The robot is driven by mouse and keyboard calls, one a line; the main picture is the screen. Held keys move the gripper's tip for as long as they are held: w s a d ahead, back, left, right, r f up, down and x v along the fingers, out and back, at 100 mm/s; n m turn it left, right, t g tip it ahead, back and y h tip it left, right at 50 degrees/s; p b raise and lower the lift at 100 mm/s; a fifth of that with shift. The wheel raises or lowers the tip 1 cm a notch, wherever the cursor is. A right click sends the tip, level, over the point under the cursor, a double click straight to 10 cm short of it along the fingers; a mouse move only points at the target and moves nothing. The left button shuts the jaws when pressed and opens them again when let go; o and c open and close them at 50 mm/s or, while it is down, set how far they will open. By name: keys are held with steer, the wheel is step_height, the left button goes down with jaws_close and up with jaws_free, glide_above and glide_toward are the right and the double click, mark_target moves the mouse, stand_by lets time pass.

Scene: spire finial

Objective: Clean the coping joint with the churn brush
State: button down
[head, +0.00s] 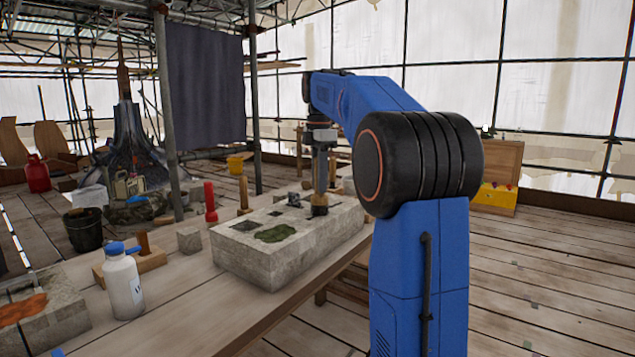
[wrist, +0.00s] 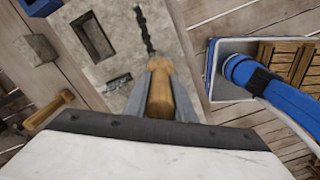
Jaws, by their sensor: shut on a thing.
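My gripper (head: 321,172) is over the right part of the pale stone coping block (head: 290,265) on the bench. In the wrist view its grey fingers (wrist: 161,85) are shut on the wooden handle of the churn brush (wrist: 160,98). The brush's dark twisted shaft (wrist: 146,30) points away from the gripper over the stone. The coping has a dark rectangular recess (wrist: 92,37) and a small dark-marked hollow (wrist: 117,83). In the head view a green patch (head: 275,233) lies on its top. I cannot tell whether the brush end touches the stone, and the joint itself is unclear.
A white bottle with a blue cap (head: 122,285), a small stone cube (head: 189,240), a red-topped tool (head: 210,202) and a wooden piece (head: 135,262) stand left of the coping. Another block with orange matter (head: 50,322) is at the lower left. A scaffold pole (head: 165,110) rises behind.

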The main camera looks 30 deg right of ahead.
steer(key=shift+d, duration=0.15)
steer(key=shift+w+d, duration=0.25)
steer(key=shift+d, duration=0.4)
steer(key=shift+w+d, duration=0.25)
steer(key=shift+d, duration=0.35)
steer(key=shift+w+d+f, duration=0.1)
steer(key=shift+d, duration=0.05)
steer(key=shift+w+d, duration=0.25)
steer(key=shift+d, duration=0.4)
steer(key=shift+w+d, duration=0.2)
steer(key=shift+d, duration=0.45)
steer(key=shift+d, duration=0.1)
steer(key=shift+w+d, duration=0.25)
steer(key=shift+d, duration=0.4)
steer(key=shift+w+d, duration=0.25)
steer(key=shift+d, duration=0.4)
steer(key=shift+w+d, duration=0.25)
steer(key=shift+d, duration=0.45)
steer(key=shift+w+d, duration=0.25)
steer(key=shift+d, duration=0.4)
